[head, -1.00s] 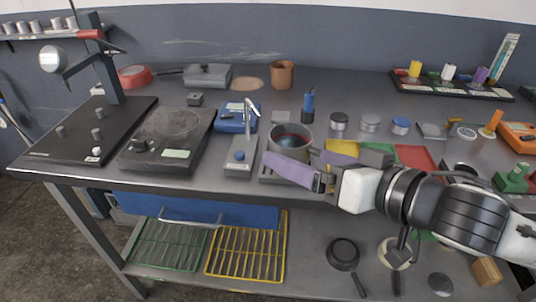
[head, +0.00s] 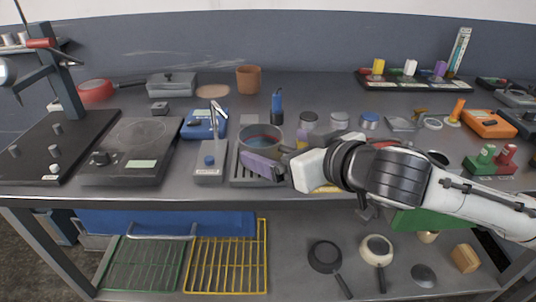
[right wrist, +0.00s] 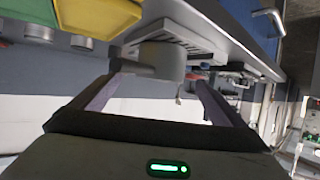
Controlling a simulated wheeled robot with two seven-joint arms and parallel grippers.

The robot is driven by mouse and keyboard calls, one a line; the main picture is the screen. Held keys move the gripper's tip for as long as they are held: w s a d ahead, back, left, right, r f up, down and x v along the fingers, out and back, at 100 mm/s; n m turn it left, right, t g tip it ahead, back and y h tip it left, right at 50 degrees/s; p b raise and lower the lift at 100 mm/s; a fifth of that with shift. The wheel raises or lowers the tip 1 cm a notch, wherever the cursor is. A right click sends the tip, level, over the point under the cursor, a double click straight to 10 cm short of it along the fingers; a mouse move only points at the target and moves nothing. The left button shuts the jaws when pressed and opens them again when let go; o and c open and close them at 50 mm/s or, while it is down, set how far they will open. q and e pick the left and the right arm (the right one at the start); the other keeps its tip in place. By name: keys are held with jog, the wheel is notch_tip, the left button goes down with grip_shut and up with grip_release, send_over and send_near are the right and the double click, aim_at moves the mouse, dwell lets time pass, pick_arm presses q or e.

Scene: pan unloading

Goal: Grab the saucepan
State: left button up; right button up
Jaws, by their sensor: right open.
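The grey saucepan (head: 262,132) stands upright on a grey slotted rack (head: 240,181) near the table's front edge. Its inside looks bluish and reddish. My right gripper (head: 270,158) is at the saucepan's front right side, with one purple finger across the front of it. In the right wrist view the open, empty jaws (right wrist: 160,84) face the saucepan (right wrist: 168,58), which shows between and beyond the fingertips. A grey bar, perhaps its handle, sticks out to the left there. I cannot tell whether a finger touches it. My left gripper is not in view.
A small tap unit (head: 209,160) and a black hotplate (head: 130,160) stand left of the saucepan. Several jars (head: 339,121) stand behind my right arm, and a brown pot (head: 249,80) is at the back. Pans (head: 325,257) lie on the lower shelf.

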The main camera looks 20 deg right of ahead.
aim_at(265, 140)
jog(key=shift+r+x, duration=0.2)
jog(key=shift+x, duration=1.15)
jog(key=shift+r+x, duration=0.15)
jog(key=shift+x, duration=1.2)
